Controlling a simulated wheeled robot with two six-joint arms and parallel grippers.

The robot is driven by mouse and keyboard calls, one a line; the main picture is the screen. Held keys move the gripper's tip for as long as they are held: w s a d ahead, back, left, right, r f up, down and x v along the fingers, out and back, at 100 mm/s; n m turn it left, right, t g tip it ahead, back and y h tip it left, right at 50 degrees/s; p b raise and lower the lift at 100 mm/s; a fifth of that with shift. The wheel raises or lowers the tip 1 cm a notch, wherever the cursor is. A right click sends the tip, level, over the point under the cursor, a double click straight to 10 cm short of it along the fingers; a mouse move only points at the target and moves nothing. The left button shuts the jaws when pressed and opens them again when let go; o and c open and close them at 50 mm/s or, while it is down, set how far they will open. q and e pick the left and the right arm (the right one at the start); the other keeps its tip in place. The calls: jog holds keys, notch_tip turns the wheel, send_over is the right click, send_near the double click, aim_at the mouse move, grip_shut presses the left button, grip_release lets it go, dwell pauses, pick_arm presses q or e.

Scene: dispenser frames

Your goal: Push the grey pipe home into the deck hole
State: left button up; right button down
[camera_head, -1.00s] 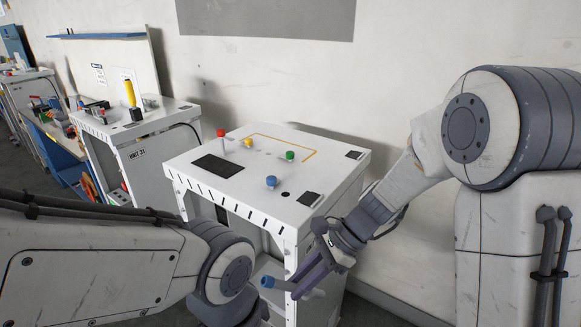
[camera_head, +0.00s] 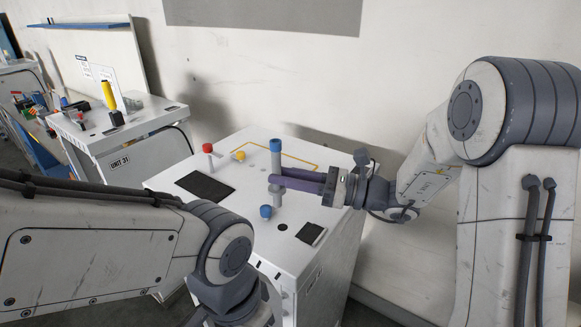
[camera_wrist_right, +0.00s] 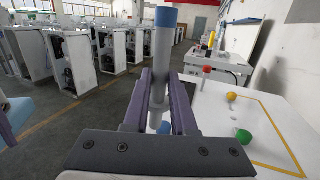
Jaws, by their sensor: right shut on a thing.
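The grey pipe (camera_head: 276,162) with a blue top end is upright above the white deck (camera_head: 238,207) in the head view. It also shows upright in the right wrist view (camera_wrist_right: 161,65). My right gripper (camera_head: 273,184) is shut on the pipe below its middle, reaching in from the right. The pipe's lower end seems to be near the deck, by the blue knob (camera_head: 265,211); I cannot tell whether it touches. A dark round hole (camera_head: 282,226) shows in the deck in front of it. My left arm crosses the lower left; its gripper is out of view.
A red knob (camera_head: 207,148) and a yellow knob (camera_head: 239,155) stand on the deck. A green knob shows in the right wrist view (camera_wrist_right: 243,136). A black pad (camera_head: 205,187) lies flat at the left, and a small dark plate (camera_head: 311,233) at the front right.

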jog(key=shift+t, duration=0.5)
jog(key=shift+d+f+b, duration=0.25)
jog(key=shift+f+b, duration=0.95)
jog(key=shift+f, duration=0.2)
jog(key=shift+d+f+b, duration=0.2)
jog(key=shift+f+b, duration=0.95)
jog(key=shift+f, duration=0.2)
jog(key=shift+m, duration=0.3)
jog(key=shift+s+f+b, duration=0.1)
jog(key=shift+f+b, duration=1.75)
jog(key=shift+f, duration=0.4)
jog(key=c, duration=0.7)
grip_release()
jog(key=shift+o, duration=0.2)
jog(key=shift+d+f, duration=0.1)
jog(key=shift+f, duration=0.05)
